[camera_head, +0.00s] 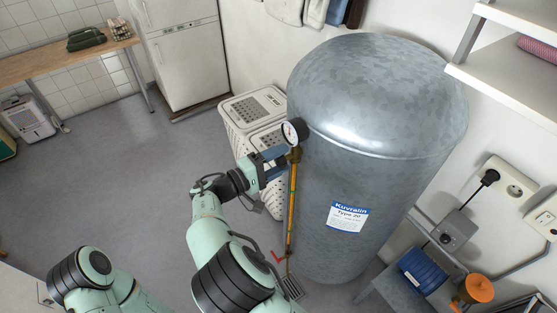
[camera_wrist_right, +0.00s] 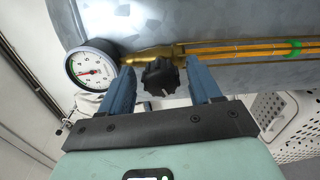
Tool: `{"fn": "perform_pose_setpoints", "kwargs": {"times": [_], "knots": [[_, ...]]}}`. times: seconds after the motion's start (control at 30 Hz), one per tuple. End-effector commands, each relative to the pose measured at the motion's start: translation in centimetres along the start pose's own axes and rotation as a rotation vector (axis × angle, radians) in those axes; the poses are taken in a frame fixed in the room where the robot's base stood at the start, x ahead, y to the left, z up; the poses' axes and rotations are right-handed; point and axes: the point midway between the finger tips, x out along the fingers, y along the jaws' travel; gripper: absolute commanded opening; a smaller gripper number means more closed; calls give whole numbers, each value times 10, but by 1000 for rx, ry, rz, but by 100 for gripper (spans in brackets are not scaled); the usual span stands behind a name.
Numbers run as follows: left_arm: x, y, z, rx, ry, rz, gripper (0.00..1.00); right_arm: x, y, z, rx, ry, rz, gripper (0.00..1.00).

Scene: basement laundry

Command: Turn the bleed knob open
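The bleed knob (camera_wrist_right: 160,77) is a black, lobed knob on a brass fitting, seen in the right wrist view. My right gripper (camera_wrist_right: 161,84) is open, with one blue finger on each side of the knob and a visible gap on both sides. In the head view my right gripper (camera_head: 275,162) is at the brass fitting beside the grey tank (camera_head: 375,130), just below the pressure gauge (camera_head: 294,131). The knob is hidden there. The gauge (camera_wrist_right: 91,68) also shows left of the knob in the wrist view. My left gripper is out of view.
White perforated baskets (camera_head: 250,108) stand behind my right gripper. A shelf (camera_head: 510,70) and wall sockets are at the right.

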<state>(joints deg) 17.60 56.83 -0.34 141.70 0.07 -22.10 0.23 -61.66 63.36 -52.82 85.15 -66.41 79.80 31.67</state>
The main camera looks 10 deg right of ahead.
Motion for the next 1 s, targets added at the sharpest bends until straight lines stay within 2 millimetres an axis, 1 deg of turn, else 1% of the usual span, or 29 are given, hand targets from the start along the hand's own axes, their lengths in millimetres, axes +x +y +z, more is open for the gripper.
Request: {"fn": "perform_pose_setpoints", "kwargs": {"times": [0.17, 0.27, 0.37, 0.6, 0.7, 0.83, 1.0], "knots": [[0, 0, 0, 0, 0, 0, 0, -2, -1, 0, -1, 0, -1, 63], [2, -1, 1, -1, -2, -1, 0, -12, -2, 0, 0, 2, -2, 63], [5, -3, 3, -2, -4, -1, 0, -29, -2, 0, 0, 4, -1, 63], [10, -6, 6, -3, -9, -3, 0, -84, -2, 0, 0, 3, -1, 63], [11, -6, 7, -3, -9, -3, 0, -104, -1, -1, 0, 3, 0, 63], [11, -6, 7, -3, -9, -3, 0, -122, 0, -1, 0, 2, 0, 63], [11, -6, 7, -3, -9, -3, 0, -133, 0, 0, -1, 1, 0, 63]]}}
